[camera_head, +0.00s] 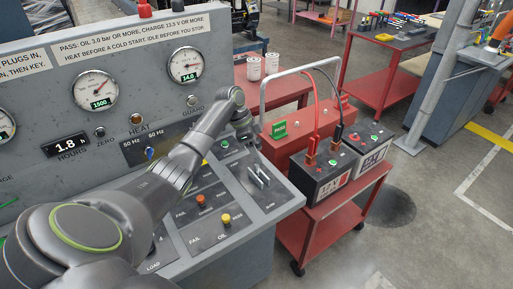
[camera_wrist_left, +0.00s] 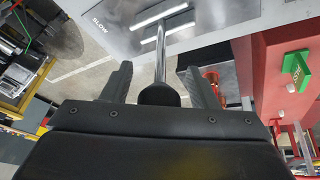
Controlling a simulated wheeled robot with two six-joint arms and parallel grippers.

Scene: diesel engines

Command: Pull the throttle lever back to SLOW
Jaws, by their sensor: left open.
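The throttle lever shows in the left wrist view as a thin silver rod (camera_wrist_left: 160,50) with a round black knob (camera_wrist_left: 159,95). The rod comes from a metal panel with slots and a SLOW label (camera_wrist_left: 98,25). My left gripper (camera_wrist_left: 158,84) is open, with one finger on each side of the knob and visible gaps between. In the head view my left gripper (camera_head: 247,136) is over the far right part of the console, above the slotted plate (camera_head: 259,177). The arm and gripper hide most of the lever there. My right gripper is not in view.
The grey console (camera_head: 245,212) carries gauges, buttons and a yellow knob (camera_head: 226,218). A red cart (camera_head: 322,215) with two batteries (camera_head: 322,176) and a metal handle stands close on the right.

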